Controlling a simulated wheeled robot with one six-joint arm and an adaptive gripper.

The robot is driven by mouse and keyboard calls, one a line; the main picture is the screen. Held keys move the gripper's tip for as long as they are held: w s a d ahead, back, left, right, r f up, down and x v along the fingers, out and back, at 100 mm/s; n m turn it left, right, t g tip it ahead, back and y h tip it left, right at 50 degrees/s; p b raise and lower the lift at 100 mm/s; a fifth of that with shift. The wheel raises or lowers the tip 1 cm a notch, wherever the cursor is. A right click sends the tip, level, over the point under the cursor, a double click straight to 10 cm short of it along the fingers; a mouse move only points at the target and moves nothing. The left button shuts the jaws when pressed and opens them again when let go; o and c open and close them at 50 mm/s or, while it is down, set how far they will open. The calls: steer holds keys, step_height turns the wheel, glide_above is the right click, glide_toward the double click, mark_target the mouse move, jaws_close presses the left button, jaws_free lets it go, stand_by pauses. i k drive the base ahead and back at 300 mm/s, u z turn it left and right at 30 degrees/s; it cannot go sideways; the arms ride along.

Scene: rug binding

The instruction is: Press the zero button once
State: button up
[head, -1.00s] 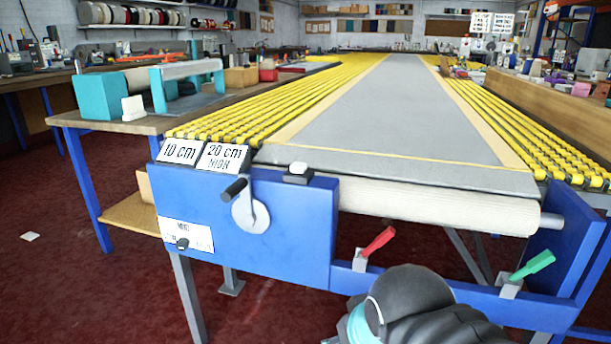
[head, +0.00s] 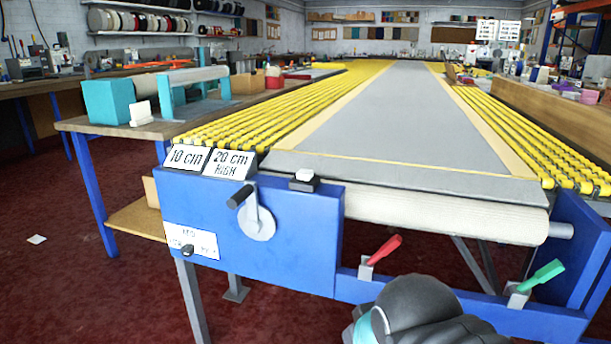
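A white push button on a black base (head: 304,178) sits on top of the blue machine panel (head: 310,240), just right of the crank; no lettering shows on it. A small dark knob (head: 187,250) sticks out of a white label (head: 208,242) low on the panel; the label's text is too blurred to read. I cannot read "zero" on either one. Part of my arm (head: 425,310), dark grey with a teal ring, shows at the bottom right of centre. My gripper's fingers do not show.
A crank (head: 258,222) projects from the panel below the signs reading 10 cm (head: 187,157) and 20 cm (head: 229,164). A red lever (head: 383,249) and a green lever (head: 540,276) stand on the lower blue rail. Red floor is open at left.

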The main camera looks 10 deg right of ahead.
mark_target(307, 174)
steer(key=z, duration=1.8)
steer(key=k, duration=0.95)
steer(key=u, duration=0.85)
steer(key=i, duration=0.5)
